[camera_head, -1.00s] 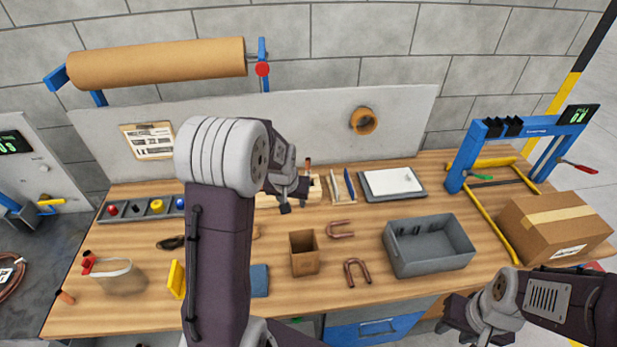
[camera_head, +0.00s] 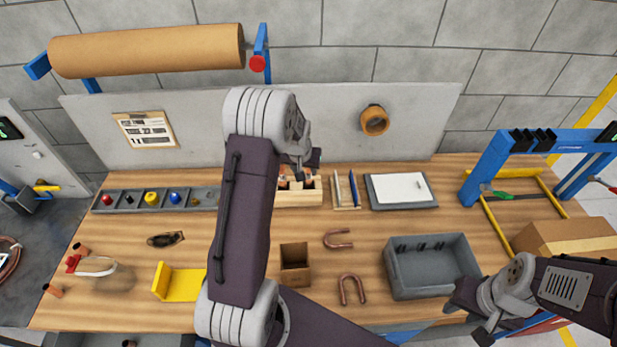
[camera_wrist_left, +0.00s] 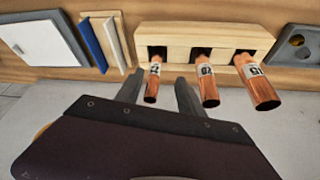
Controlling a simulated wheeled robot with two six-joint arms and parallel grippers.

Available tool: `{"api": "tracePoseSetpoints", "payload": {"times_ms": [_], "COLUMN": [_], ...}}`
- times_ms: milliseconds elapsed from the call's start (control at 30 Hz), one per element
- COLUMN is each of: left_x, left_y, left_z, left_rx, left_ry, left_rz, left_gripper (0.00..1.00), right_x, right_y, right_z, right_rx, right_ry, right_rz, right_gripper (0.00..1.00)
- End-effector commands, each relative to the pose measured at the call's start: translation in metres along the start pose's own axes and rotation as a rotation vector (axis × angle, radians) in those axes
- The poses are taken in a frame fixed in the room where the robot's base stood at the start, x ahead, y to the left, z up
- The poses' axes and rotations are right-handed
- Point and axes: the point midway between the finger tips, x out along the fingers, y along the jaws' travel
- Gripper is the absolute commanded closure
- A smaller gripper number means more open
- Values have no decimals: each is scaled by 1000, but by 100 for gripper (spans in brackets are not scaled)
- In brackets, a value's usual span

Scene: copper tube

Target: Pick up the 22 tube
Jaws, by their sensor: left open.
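A wooden block rack (camera_wrist_left: 225,42) holds three copper tubes in the left wrist view: a left tube (camera_wrist_left: 154,82), a middle tube (camera_wrist_left: 208,86) and a right tube (camera_wrist_left: 262,92). Each has a white label; I cannot read the numbers surely, so cannot tell which is the 22. The rack also shows in the head view (camera_head: 298,198), its tubes partly hidden by my left arm. My left gripper (camera_wrist_left: 160,88) is open and empty, its fingers appearing either side of the left tube; contact is not visible. My right gripper (camera_head: 476,322) hangs by the front edge, apart from the rack.
A stand with pens (camera_head: 345,190) and a white pad (camera_head: 400,189) lie right of the rack. An open brown box (camera_head: 295,262), copper bends (camera_head: 352,289) and a grey bin (camera_head: 432,270) stand in front. A parts tray (camera_head: 130,200) is left; the board is behind.

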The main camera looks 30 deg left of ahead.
Motion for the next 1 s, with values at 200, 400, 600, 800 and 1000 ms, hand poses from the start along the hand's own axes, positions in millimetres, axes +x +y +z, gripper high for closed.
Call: {"api": "tracePoseSetpoints", "payload": {"times_ms": [200, 400, 600, 800, 1000], "left_x": [10, 43, 57, 56, 56], "left_y": [2, 5, 5, 5, 5], "left_z": [0, -2, -2, -2, -2], "left_rx": [1, 1, 1, 1, 1], "left_ry": [-3, -3, 1, 1, 2], "left_rz": [0, 0, 0, 0, 0], "left_gripper": [55, 55, 55, 74, 100], "right_x": [-8, -23, -24, -24, -24], "right_y": [0, 0, 0, 0, 0], "right_z": [-1, -3, -3, -3, -3], "right_rx": [0, 0, 0, 0, 0], "right_ry": [0, 0, 0, 0, 0], "right_rz": [0, 0, 0, 0, 0], "right_gripper": [64, 64, 64, 64, 64]}}
